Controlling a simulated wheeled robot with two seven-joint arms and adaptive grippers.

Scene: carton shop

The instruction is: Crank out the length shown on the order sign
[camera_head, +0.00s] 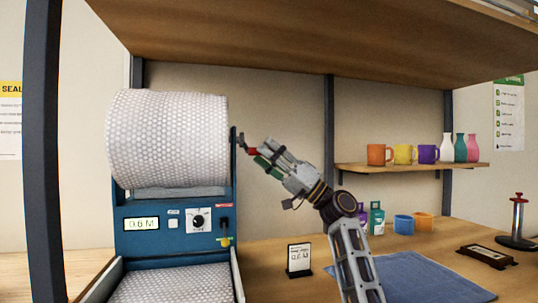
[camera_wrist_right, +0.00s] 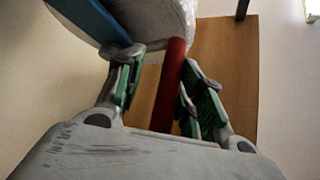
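The blue dispenser (camera_head: 150,212) stands at left, with a roll of bubble wrap (camera_head: 168,135) on top. Its display (camera_head: 141,224) appears to read 0.6 M. The order sign (camera_head: 299,260) stands on the bench to its right; its small handwriting seems to read 0.6 M, not sharply. The crank's red handle (camera_head: 252,151) is at the dispenser's right side. My right gripper (camera_head: 260,156) is at this handle. In the right wrist view the red handle (camera_wrist_right: 170,85) lies between the green-padded fingers, near the right one, with a gap to the left one. My left gripper is out of view.
Bubble wrap lies in the dispenser's front tray (camera_head: 172,284). A blue mat (camera_head: 425,278) covers the bench at right, near a brown tray (camera_head: 486,256) and a red-topped stand (camera_head: 517,225). A shelf (camera_head: 410,168) with mugs and vases hangs behind. Small boxes and cups sit beneath it.

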